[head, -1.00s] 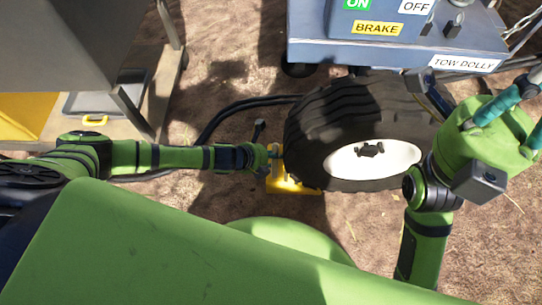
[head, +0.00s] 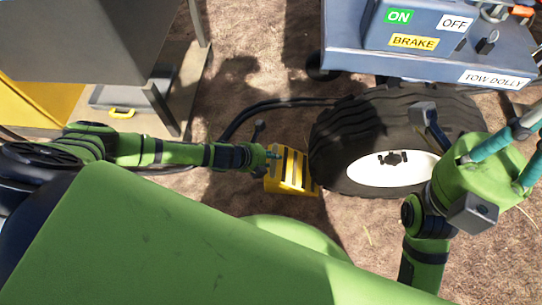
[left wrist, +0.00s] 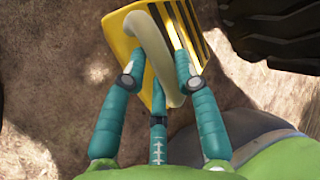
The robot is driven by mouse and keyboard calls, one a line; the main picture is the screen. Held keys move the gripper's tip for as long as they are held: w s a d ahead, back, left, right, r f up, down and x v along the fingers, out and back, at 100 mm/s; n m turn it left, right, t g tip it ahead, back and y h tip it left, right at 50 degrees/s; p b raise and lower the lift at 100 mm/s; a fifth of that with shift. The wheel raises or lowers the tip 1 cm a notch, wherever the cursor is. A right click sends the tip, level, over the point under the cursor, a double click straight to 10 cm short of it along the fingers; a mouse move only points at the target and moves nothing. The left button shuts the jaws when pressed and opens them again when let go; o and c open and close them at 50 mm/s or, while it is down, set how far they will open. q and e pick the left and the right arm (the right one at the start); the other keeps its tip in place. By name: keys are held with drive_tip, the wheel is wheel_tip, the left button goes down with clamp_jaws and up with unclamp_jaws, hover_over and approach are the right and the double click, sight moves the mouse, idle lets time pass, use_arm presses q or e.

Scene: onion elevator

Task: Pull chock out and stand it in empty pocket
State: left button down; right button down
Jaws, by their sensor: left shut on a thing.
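The chock (head: 294,170) is a yellow block with black stripes, on the dirt at the left side of the big black wheel (head: 345,135). In the left wrist view, the chock (left wrist: 205,30) shows a pale curved handle (left wrist: 152,42). My left gripper (head: 271,156) is shut on this handle, its teal fingers (left wrist: 160,78) around it. A narrow strip of ground shows between chock and tyre in the wrist view. My right gripper (head: 508,150) is at the right edge, its teal fingers partly cut off. I cannot make out an empty pocket.
The blue-grey tow dolly (head: 420,65) stands above the wheel. A black hose (head: 270,108) runs behind the chock. A grey and yellow machine (head: 85,45) and a tray with a yellow handle (head: 122,112) are at upper left. Bare dirt lies around.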

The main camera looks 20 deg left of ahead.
use_arm(q)
drive_tip(key=shift+a, duration=0.2)
drive_tip(key=c, duration=0.9)
unclamp_jaws()
drive_tip(key=shift+o, duration=0.2)
drive_tip(key=shift+d, duration=0.1)
drive_tip(key=v, duration=0.8)
